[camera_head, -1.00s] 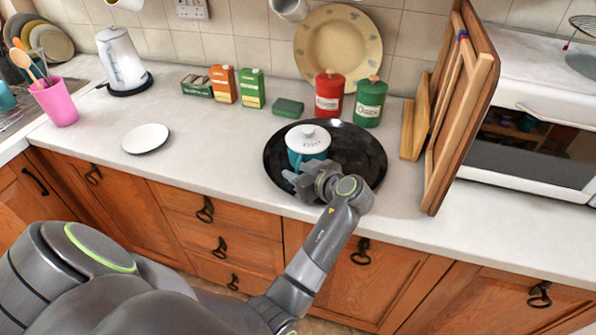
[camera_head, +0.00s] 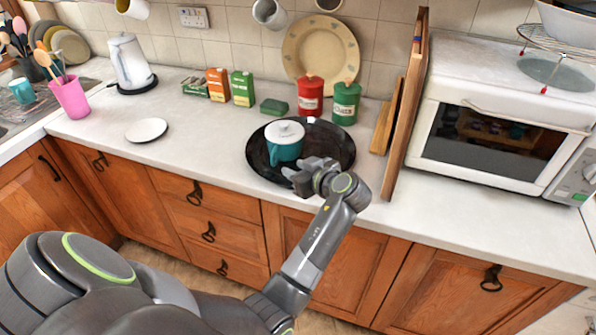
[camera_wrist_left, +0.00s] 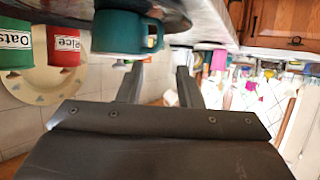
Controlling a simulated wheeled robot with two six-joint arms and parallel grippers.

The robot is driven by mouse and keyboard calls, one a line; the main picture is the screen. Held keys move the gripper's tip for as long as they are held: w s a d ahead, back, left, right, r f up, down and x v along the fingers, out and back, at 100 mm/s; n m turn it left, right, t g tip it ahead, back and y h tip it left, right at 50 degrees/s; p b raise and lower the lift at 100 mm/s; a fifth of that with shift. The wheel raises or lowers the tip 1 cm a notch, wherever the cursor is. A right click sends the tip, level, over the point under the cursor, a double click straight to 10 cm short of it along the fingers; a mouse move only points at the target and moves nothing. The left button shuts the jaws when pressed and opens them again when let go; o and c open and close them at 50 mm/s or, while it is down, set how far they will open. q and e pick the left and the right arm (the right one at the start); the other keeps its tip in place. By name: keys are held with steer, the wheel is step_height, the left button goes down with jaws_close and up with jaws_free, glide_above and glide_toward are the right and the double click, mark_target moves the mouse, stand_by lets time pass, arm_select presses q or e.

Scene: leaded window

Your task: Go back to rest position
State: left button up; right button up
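My left gripper (camera_head: 304,178) is over the front right edge of a round black tray (camera_head: 335,150). In the left wrist view its two fingers (camera_wrist_left: 159,88) stand apart with nothing between them. A teal mug (camera_head: 285,149) with a white lid (camera_head: 284,131) stands upright on the tray, just beyond and left of the fingers. The mug also shows in the wrist view (camera_wrist_left: 122,33), which is upside down; it looks clear of the fingers. My right gripper is in neither view.
A wooden board (camera_head: 410,110) leans right of the tray, near a microwave (camera_head: 500,140). Red (camera_head: 310,97) and green (camera_head: 345,104) canisters stand behind the tray. A white disc (camera_head: 146,130) lies left, with bare worktop (camera_head: 205,140) between.

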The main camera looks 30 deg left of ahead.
arm_select(q)
steer(key=shift+w+a+f, duration=0.15)
steer(key=shift+a+f, duration=0.05)
steer(key=shift+a, duration=0.25)
steer(key=shift+d, duration=0.15)
steer(key=s+a+f+m+g+h, duration=0.1)
steer(key=s+a+f+m+h, duration=0.15)
steer(key=s+f, duration=0.45)
steer(key=s+a+f+m+h, duration=0.1)
steer(key=s+f+m+h, duration=0.25)
steer(key=s, duration=0.45)
steer(key=s+d+f+m+h, duration=0.15)
steer(key=s+m, duration=0.25)
steer(key=s, duration=0.5)
steer(key=s+d+m+h, duration=0.3)
steer(key=s, duration=0.7)
step_height(320, 180, down, 23)
steer(key=w+a+g, duration=0.1)
steer(key=g, duration=0.1)
steer(key=s+d+f+g+h, duration=0.1)
steer(key=s+f, duration=1.4)
steer(key=f, duration=0.2)
steer(key=shift+s+f, duration=0.25)
steer(key=shift+f, duration=0.05)
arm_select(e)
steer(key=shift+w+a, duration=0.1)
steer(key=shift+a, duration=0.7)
